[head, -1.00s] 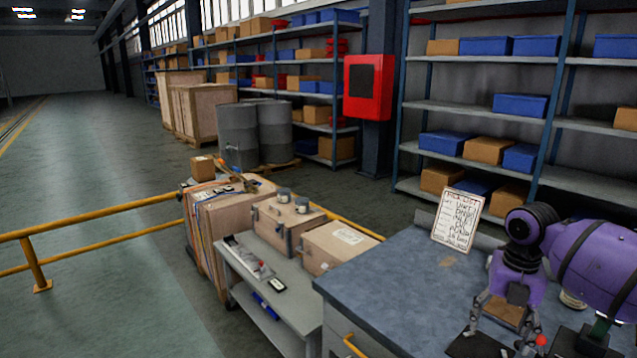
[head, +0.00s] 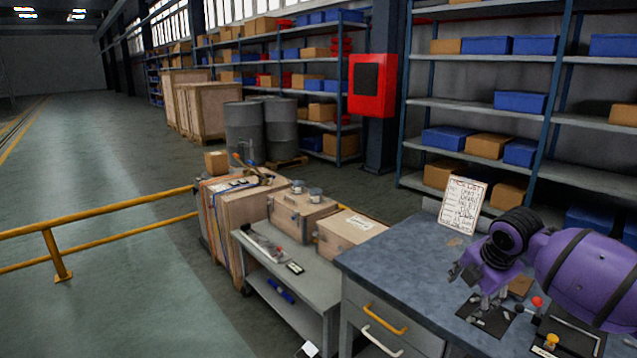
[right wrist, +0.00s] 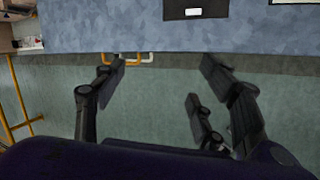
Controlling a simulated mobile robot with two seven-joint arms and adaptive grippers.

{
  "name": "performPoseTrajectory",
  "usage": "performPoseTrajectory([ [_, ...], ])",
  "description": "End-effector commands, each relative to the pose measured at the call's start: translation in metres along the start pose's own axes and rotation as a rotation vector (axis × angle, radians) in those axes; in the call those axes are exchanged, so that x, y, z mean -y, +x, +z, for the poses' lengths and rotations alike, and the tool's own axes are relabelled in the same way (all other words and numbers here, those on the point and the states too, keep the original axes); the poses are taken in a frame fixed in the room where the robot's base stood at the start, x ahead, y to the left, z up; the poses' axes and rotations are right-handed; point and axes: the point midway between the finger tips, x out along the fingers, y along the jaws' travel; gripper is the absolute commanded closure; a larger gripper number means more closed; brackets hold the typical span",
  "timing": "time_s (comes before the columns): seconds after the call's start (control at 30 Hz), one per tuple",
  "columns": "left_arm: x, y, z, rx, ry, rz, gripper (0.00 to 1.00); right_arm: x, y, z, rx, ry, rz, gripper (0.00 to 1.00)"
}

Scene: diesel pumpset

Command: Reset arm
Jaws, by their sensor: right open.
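My right gripper (head: 462,282) shows at the right of the head view, at the end of my purple arm. It appears over the blue-grey workbench top (head: 400,258), its fingers turned toward the left and down. In the right wrist view the fingers of the gripper (right wrist: 160,72) are spread wide, with nothing between them. Floor and the workbench's front edge (right wrist: 170,50) show beyond them. My left gripper is in neither view.
A written card (head: 463,205) stands on the bench. A red-knobbed item (head: 537,301) and a yellow one (head: 551,340) stand near my arm. A grey cart (head: 310,283) and wooden crate (head: 235,225) stand left of the bench. A yellow rail (head: 100,211) borders open floor.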

Motion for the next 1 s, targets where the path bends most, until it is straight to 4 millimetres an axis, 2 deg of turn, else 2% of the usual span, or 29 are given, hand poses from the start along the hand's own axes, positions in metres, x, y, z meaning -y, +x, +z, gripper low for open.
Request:
performPoseTrajectory([
  [0.03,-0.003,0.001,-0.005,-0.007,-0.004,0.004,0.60,-0.005,0.017,-0.019,-0.005,0.084,0.055,0.35],
  [0.1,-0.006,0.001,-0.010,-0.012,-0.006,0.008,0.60,-0.011,0.038,-0.045,-0.020,0.232,0.148,0.35],
  [0.17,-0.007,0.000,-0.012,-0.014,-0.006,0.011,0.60,-0.010,0.057,-0.075,-0.060,0.373,0.225,0.35],
  [0.23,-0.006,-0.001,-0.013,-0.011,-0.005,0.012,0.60,0.000,0.077,-0.113,-0.128,0.544,0.305,0.35],
  [0.37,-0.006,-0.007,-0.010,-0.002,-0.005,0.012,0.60,0.033,0.098,-0.176,-0.267,0.840,0.401,0.35],
  [0.4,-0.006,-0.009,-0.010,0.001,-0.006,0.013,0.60,0.047,0.102,-0.194,-0.308,0.926,0.420,0.35],
  [0.5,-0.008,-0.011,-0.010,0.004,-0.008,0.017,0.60,0.085,0.104,-0.230,-0.397,1.134,0.454,0.35],
  [0.67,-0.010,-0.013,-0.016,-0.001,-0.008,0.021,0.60,0.156,0.097,-0.274,-0.482,1.434,0.482,0.35],
  [0.83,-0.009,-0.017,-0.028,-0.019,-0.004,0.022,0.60,0.248,0.083,-0.306,-0.461,1.688,0.481,0.35],
  [1.0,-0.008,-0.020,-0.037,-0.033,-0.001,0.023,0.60,0.349,0.071,-0.335,-0.336,1.859,0.409,0.35],
])
